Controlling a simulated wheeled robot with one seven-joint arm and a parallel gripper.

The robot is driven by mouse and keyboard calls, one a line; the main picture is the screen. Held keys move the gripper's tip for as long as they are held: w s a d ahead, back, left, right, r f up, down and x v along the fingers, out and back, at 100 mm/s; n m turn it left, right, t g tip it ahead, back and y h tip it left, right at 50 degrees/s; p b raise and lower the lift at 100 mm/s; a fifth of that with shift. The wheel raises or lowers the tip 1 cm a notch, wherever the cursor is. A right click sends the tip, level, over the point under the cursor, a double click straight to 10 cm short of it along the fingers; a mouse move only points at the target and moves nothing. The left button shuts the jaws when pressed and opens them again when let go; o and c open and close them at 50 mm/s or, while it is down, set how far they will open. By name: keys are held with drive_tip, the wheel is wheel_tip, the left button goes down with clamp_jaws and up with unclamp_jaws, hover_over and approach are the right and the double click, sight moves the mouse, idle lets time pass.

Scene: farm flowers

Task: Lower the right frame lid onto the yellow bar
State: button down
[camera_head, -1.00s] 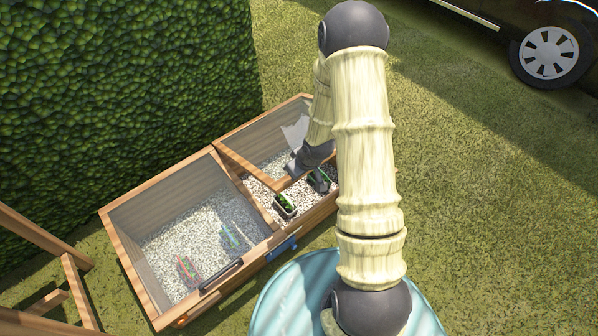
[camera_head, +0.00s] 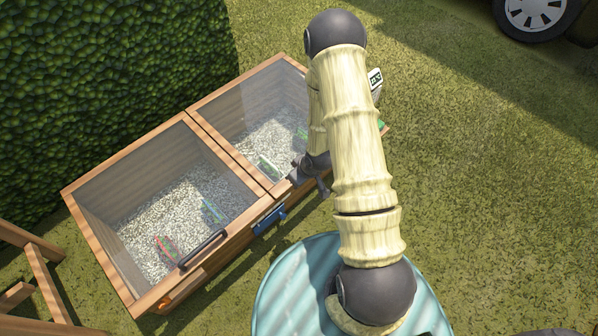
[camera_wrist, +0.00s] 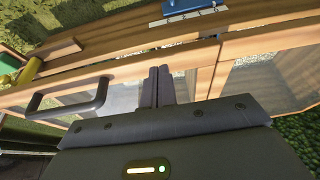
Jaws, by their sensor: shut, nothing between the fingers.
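The right frame lid (camera_head: 249,155) is a wooden rim with clear glass, lying nearly level with the left lid over the right bay. In the wrist view its front rail (camera_wrist: 125,70) and black handle (camera_wrist: 68,96) show. A narrow gap seems to show between that rail and the front wall. The yellow bar (camera_wrist: 29,73) stands at the rail's left end; I cannot tell whether they touch. My gripper (camera_wrist: 160,72) is shut and empty at the lid's front rail, near the corner by the left lid; contact is unclear. In the head view my arm hides part of the lid.
The left lid (camera_head: 152,290) is down, with its own black handle (camera_head: 203,249). A blue latch (camera_head: 269,220) is on the front wall. A hedge (camera_head: 110,80) stands behind, and a wooden stand (camera_head: 45,282) at the lower left. Grass at right is open.

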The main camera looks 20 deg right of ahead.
drive_tip(key=shift+f, duration=0.4)
drive_tip(key=shift+r, duration=0.1)
drive_tip(key=s+d+r+p, duration=0.4)
drive_tip(key=s+r+p, duration=0.2)
drive_tip(key=r, duration=0.4)
drive_tip(key=shift+s+r+p, duration=0.3)
drive_tip(key=shift+s+p, duration=0.05)
drive_tip(key=shift+p, duration=0.1)
drive_tip(key=shift+a, duration=0.15)
